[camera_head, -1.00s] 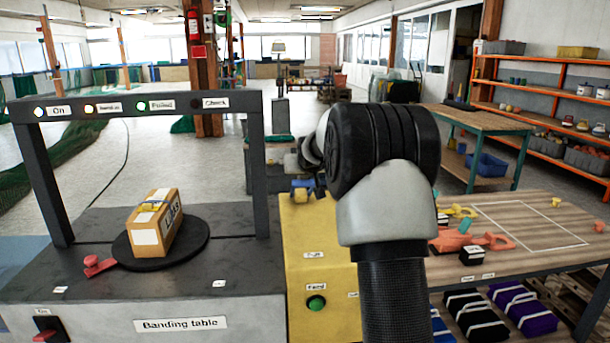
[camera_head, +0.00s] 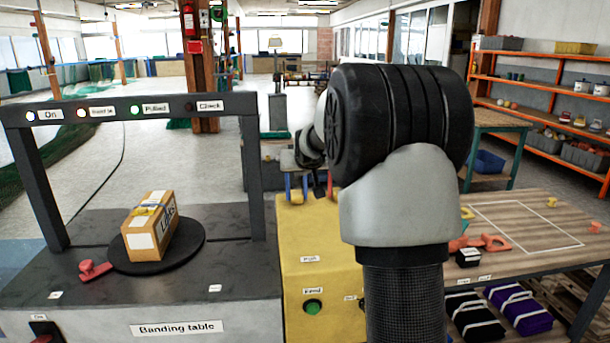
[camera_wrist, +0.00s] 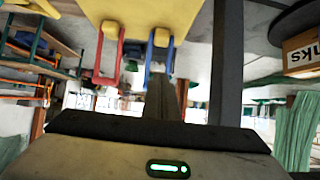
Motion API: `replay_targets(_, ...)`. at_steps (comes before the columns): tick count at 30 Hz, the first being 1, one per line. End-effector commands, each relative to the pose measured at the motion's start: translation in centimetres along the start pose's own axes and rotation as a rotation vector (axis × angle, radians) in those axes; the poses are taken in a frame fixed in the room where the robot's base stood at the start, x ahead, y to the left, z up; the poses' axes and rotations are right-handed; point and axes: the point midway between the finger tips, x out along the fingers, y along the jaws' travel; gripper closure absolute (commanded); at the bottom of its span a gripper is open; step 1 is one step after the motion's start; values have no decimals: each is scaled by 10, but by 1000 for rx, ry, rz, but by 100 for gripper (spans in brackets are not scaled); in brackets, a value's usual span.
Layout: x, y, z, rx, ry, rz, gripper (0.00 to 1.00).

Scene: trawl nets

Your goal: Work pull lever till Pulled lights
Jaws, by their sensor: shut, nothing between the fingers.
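The Pulled light (camera_head: 135,111) glows green on the dark frame over the banding table. On the yellow box (camera_head: 300,235), a blue lever (camera_head: 304,186) stands at the back of the top, partly behind my arm. In the wrist view, the blue lever (camera_wrist: 150,62) and a red lever (camera_wrist: 106,60) extend from the yellow box (camera_wrist: 150,12). My gripper (camera_wrist: 162,82) is shut and empty, its dark fingers close to the blue lever's end; I cannot tell whether they touch. The fingers are mostly hidden behind my wrist in the head view.
A banded carton (camera_head: 150,228) sits on the black turntable (camera_head: 190,250); a red clamp (camera_head: 95,270) lies beside it. The On and amber lights are lit; Check (camera_head: 190,107) is dark. A wooden table (camera_head: 530,225) with small parts stands right.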

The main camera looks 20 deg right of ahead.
Motion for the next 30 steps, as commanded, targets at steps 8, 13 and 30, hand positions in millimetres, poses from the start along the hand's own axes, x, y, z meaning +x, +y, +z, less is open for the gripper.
replay_targets(8,-35,0,22,-1,2,0,100)
replay_targets(13,-40,0,25,-1,4,0,100)
replay_targets(30,-40,0,25,-1,4,0,100)
